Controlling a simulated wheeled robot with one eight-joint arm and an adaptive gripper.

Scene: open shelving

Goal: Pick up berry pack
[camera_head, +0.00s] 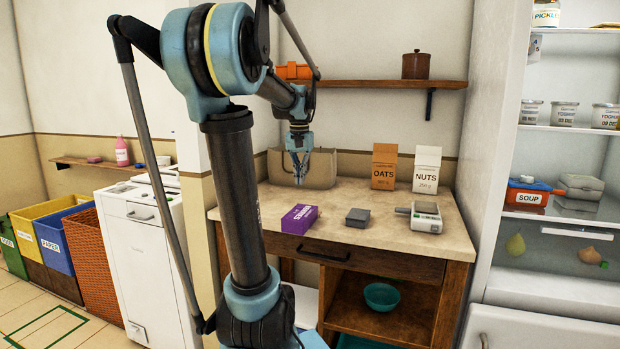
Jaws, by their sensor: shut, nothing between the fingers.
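The berry pack (299,219) is a small purple box with white lettering, most likely reading "BERRIES". It lies on its side on the beige counter (345,195), near the front left edge. My gripper (299,180) hangs pointing down above the counter, behind and above the berry pack, in front of a beige bag-like container (322,168). The gripper is shut and empty, apart from the pack. Part of the counter's left side is hidden behind my arm.
A grey block (358,217) and a scale-like device (426,217) lie right of the pack. The oats box (384,167) and nuts box (426,170) stand behind. A wooden shelf (385,84) hangs above. An open fridge (550,255) stands at right.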

